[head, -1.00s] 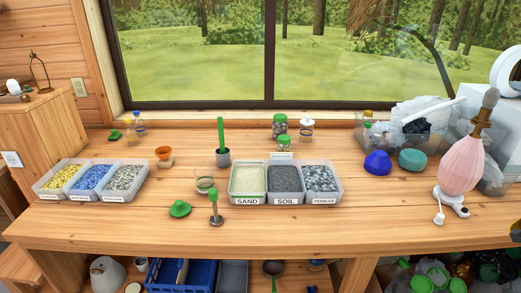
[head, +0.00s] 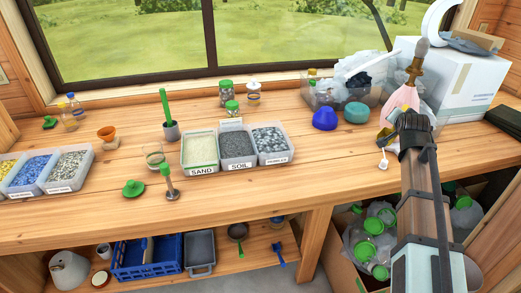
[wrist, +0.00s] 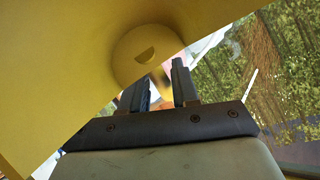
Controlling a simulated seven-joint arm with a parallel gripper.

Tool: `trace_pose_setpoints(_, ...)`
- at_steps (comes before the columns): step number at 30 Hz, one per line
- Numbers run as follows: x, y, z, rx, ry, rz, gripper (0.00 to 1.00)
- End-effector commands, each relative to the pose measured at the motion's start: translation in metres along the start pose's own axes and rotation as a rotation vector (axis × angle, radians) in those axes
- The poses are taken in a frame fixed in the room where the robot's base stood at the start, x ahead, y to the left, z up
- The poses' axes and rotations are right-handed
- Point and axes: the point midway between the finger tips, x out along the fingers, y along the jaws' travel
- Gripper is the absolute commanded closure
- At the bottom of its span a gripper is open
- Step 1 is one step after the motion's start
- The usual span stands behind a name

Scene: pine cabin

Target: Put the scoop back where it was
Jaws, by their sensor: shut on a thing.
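My gripper (head: 394,137) is at the right of the bench, at the end of my raised arm. It is shut on a yellow scoop (head: 384,134), which shows small beside the jaws. In the wrist view the scoop (wrist: 60,70) fills the upper left, very close to the camera, with a rounded end above the two fingers (wrist: 161,88). The exact grip point is partly hidden. On the bench stand three open bins: sand (head: 199,150), soil (head: 236,145) and pebbles (head: 271,140).

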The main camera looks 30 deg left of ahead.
Motion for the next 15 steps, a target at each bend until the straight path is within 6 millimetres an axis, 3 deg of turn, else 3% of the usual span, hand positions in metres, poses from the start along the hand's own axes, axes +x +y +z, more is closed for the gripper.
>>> trace_pose_setpoints(1, 0.008, -0.021, 0.007, -0.010, -0.009, -0.018, 1.00)
trace_pose_setpoints(15, 0.034, -0.192, 0.094, -0.092, -0.074, -0.165, 1.00)
